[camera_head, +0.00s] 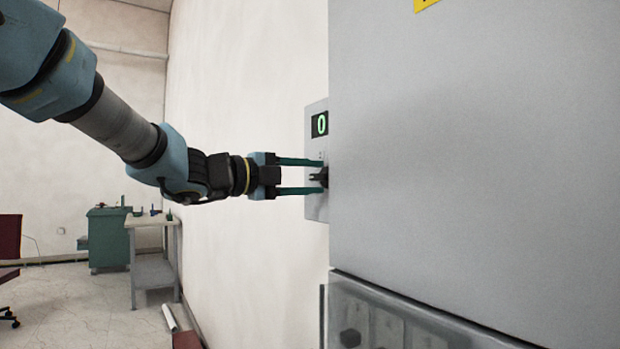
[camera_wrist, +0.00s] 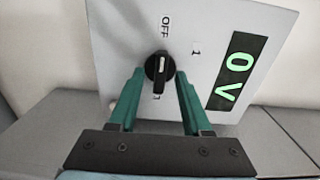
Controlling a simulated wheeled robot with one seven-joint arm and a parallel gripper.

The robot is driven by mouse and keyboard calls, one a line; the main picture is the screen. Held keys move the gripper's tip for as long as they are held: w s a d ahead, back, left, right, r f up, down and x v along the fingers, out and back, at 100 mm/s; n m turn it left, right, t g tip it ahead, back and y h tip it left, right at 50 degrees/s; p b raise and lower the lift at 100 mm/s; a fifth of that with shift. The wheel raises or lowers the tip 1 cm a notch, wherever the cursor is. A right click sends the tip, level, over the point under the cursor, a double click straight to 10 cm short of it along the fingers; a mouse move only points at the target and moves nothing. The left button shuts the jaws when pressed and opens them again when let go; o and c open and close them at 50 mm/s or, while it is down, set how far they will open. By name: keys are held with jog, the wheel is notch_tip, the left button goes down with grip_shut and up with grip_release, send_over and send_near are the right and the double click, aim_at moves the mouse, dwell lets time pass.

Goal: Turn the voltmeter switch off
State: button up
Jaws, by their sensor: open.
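The voltmeter panel (camera_head: 313,207) is a light grey box on the wall side of the cabinet. In the wrist view the panel (camera_wrist: 118,50) shows tilted, with a black round switch knob (camera_wrist: 160,68), the word OFF above it and smaller marks around it. The knob's white line runs roughly up and down in the picture; which end points I cannot tell. The green display (camera_wrist: 236,72) reads 0 V. My gripper (camera_wrist: 160,71) is open, with one green finger on each side of the knob. In the head view my gripper (camera_head: 320,176) reaches the panel, around the knob (camera_head: 317,177); contact is unclear.
A large grey cabinet (camera_head: 470,160) fills the right, close beside the panel, with a clear-fronted section (camera_head: 400,315) below. A pale wall (camera_head: 250,80) lies behind my arm. A workbench (camera_head: 152,222), a green cabinet (camera_head: 108,240) and a chair (camera_head: 9,250) stand far left.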

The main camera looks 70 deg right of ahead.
jog(key=b+v, duration=0.3)
jog(key=v, duration=0.7)
jog(key=shift+w+a, duration=0.15)
jog(key=shift+a, duration=0.15)
